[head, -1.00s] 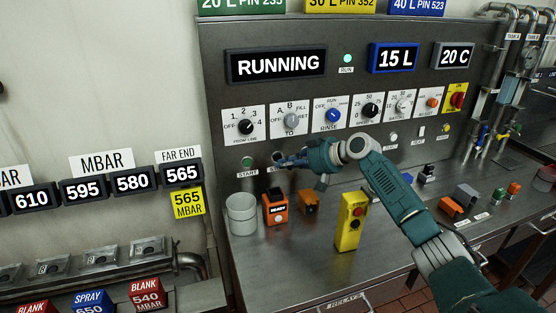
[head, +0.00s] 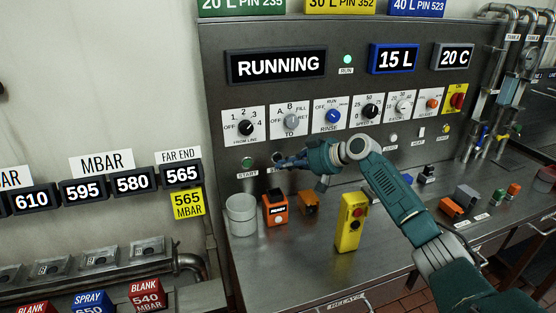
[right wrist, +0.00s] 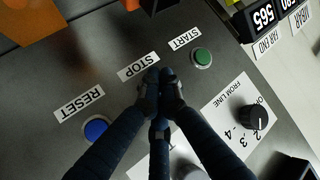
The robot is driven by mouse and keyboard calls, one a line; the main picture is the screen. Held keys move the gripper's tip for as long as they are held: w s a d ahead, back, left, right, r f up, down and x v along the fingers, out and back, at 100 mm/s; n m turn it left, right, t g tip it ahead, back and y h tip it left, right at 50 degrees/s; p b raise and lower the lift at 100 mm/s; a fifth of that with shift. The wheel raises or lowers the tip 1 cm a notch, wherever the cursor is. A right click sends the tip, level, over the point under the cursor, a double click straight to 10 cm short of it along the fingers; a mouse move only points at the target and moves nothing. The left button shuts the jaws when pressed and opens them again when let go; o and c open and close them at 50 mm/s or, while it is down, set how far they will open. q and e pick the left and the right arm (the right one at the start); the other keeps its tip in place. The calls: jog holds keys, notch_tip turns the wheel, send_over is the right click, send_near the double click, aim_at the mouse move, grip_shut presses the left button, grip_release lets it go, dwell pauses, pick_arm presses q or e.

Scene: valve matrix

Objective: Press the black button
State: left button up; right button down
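My right gripper (head: 281,163) is at the lower left of the grey panel, with its dark fingertips at the STOP position, right of the green START button (head: 247,162). In the right wrist view its fingers (right wrist: 160,78) are drawn together, with nothing seen between them. They lie by the STOP label (right wrist: 138,66), between the green START button (right wrist: 201,57) and the blue RESET button (right wrist: 96,129). The fingers cover the STOP button's place in the wrist view, so its colour and whether they touch it cannot be told. My left gripper is not in view.
Several knobs, including the black FROM LINE knob (head: 246,127), sit above the buttons. On the counter below stand a grey cup (head: 241,214), an orange box (head: 275,209) and a yellow control box (head: 350,222). The RUNNING display (head: 278,64) is lit.

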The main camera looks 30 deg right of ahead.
jog(key=shift+w, duration=0.15)
jog(key=shift+w+b, duration=0.25)
jog(key=shift+b, duration=0.05)
jog(key=shift+w+d, duration=0.2)
jog(key=shift+w, duration=0.2)
dwell(0.6)
jog(key=shift+s, duration=0.15)
dwell(0.3)
jog(key=shift+s+a, duration=0.2)
jog(key=shift+s, duration=0.45)
jog(key=s, duration=0.2)
jog(key=s+a+p, duration=0.1)
jog(key=s, duration=0.2)
jog(key=shift+a, duration=0.1)
